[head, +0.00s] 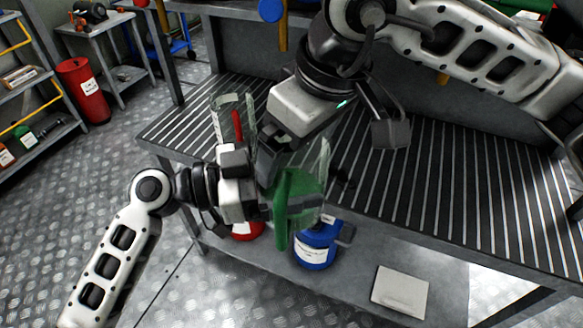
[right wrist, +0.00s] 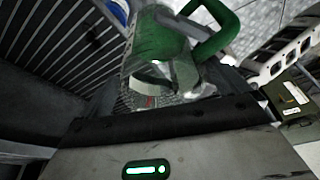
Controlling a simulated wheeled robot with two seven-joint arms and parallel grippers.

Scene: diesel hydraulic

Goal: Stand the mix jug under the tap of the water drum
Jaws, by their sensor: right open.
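The mix jug, a clear jug with green on its side and handle (head: 300,195), is at the front edge of the slatted bench in the head view. It also shows, tilted in the picture, in the right wrist view (right wrist: 165,50). My right gripper (head: 330,152) is open above the jug, its fingers spread wide. My left gripper (head: 262,190) is at the jug's left side, next to the green part; its fingertips are hidden, so I cannot tell whether it grips. A blue round part (head: 270,10) with a tan piece below shows at the top edge; the water drum is not clearly visible.
A second clear jug with a red mark (head: 232,112) stands at the bench's left end. A blue container (head: 318,250) and a red one (head: 246,231) are on the lower shelf, with a pale flat sheet (head: 400,292). The slatted bench (head: 440,190) is clear to the right.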

